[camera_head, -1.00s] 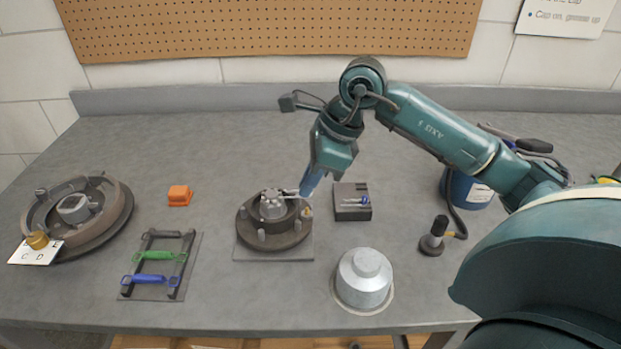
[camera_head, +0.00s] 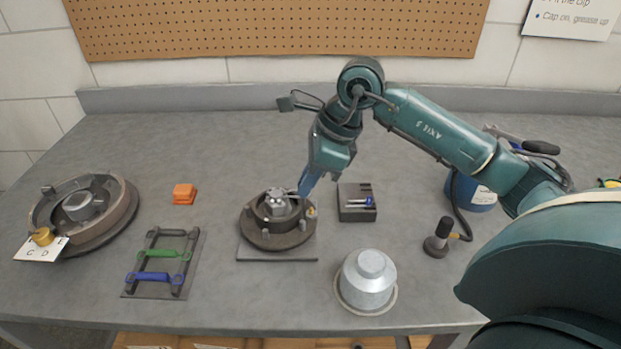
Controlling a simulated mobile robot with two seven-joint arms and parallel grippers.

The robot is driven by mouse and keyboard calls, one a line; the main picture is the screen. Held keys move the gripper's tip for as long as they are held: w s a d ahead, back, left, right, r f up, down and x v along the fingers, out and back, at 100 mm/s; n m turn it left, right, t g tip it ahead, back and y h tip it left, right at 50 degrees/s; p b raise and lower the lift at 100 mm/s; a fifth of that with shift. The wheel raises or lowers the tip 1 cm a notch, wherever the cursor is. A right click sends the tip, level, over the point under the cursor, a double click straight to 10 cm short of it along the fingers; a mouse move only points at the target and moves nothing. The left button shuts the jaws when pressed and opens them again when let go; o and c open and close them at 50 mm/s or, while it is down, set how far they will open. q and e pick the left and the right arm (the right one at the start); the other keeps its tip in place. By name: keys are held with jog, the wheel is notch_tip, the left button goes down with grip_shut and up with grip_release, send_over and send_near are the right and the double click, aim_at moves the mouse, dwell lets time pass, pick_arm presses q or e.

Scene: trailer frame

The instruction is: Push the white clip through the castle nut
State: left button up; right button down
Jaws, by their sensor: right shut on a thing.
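My right gripper (camera_head: 303,191) reaches down from the upper right to the right side of the hub (camera_head: 278,237) in the middle of the bench. Its blue fingers are shut on the white clip (camera_head: 291,191), a thin light piece pointing left at the castle nut. The castle nut (camera_head: 276,201) is the grey slotted piece at the hub's centre. The clip's tip is at or beside the nut; how far it is in, I cannot tell. The hub stands on a grey square plate. My left gripper is not in view.
A silver cap (camera_head: 368,279) is in front right. A rack (camera_head: 160,281) with green and blue tools, an orange block (camera_head: 184,194) and a rusty drum (camera_head: 119,222) are left.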

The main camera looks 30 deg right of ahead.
jog(key=shift+w+a, duration=0.4)
jog(key=shift+a, duration=0.25)
dwell(0.9)
jog(key=shift+w+a, duration=0.3)
jog(key=shift+a, duration=0.2)
dwell(1.3)
jog(key=shift+b, duration=0.3)
jog(key=c, duration=1.5)
grip_release()
jog(key=shift+o, duration=0.5)
jog(key=o, duration=0.3)
